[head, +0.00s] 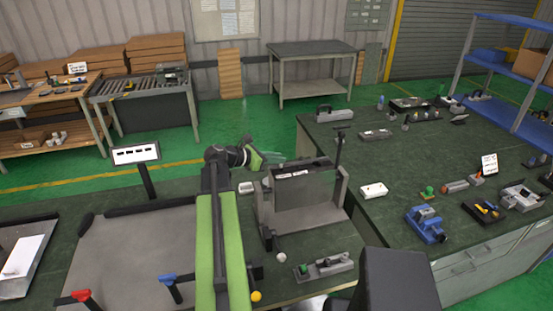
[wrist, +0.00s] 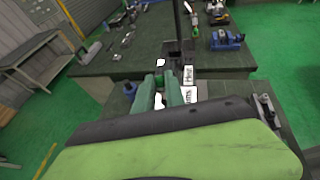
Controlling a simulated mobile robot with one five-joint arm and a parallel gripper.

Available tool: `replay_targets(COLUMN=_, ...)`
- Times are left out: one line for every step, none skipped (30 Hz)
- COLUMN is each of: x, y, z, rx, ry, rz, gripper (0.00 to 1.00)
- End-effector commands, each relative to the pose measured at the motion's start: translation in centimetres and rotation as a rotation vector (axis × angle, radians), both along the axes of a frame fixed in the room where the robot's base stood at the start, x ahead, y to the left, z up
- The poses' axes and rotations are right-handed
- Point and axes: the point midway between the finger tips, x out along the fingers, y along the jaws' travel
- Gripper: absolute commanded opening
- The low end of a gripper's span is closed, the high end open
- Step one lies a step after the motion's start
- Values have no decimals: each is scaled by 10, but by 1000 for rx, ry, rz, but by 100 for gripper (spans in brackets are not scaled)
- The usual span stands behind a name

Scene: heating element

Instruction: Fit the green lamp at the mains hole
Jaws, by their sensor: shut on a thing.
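My gripper (head: 272,158) is at the left of the grey box-shaped unit (head: 306,190), near its upper edge. In the wrist view its two green fingers (wrist: 159,92) are close together, with a small white patch between them. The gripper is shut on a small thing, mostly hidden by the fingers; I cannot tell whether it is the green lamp. White labels reading "Heat" (wrist: 188,76) and "Mains" (wrist: 190,95) lie just right of the fingers. The mains hole itself cannot be made out. A green-topped piece (head: 428,190) stands on the right bench.
A dark upright post (head: 339,149) rises from the unit. A grey holder with a green piece (head: 325,267) and a yellow ball (head: 256,296) are at the near side. A blue vice (head: 426,224) and a white block (head: 374,190) stand on the right bench.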

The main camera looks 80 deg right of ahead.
Motion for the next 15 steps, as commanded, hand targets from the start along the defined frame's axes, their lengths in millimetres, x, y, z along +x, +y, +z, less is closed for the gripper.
replay_targets(x=1, y=0, z=-2, rx=0, ry=0, rz=1, gripper=0)
replay_targets(x=1, y=0, z=-2, rx=0, ry=0, rz=1, gripper=0)
replay_targets(x=1, y=0, z=-4, rx=0, ry=0, rz=1, gripper=0)
replay_targets(x=1, y=0, z=-4, rx=0, ry=0, rz=1, gripper=0)
replay_targets(x=1, y=0, z=-5, rx=0, ry=0, rz=1, gripper=0)
replay_targets(x=1, y=0, z=-6, rx=0, ry=0, rz=1, gripper=0)
replay_targets(x=1, y=0, z=-7, rx=0, ry=0, rz=1, gripper=0)
replay_targets(x=1, y=0, z=-8, rx=0, ry=0, rz=1, gripper=0)
replay_targets(x=1, y=0, z=-9, rx=0, ry=0, rz=1, gripper=0)
replay_targets(x=1, y=0, z=-10, rx=0, ry=0, rz=1, gripper=0)
replay_targets(x=1, y=0, z=-10, rx=0, ry=0, rz=1, gripper=0)
replay_targets(x=0, y=0, z=-11, rx=0, ry=0, rz=1, gripper=0)
replay_targets(x=0, y=0, z=-12, rx=0, ry=0, rz=1, gripper=0)
replay_targets(x=0, y=0, z=-13, rx=0, ry=0, rz=1, gripper=0)
replay_targets(x=0, y=0, z=-14, rx=0, ry=0, rz=1, gripper=0)
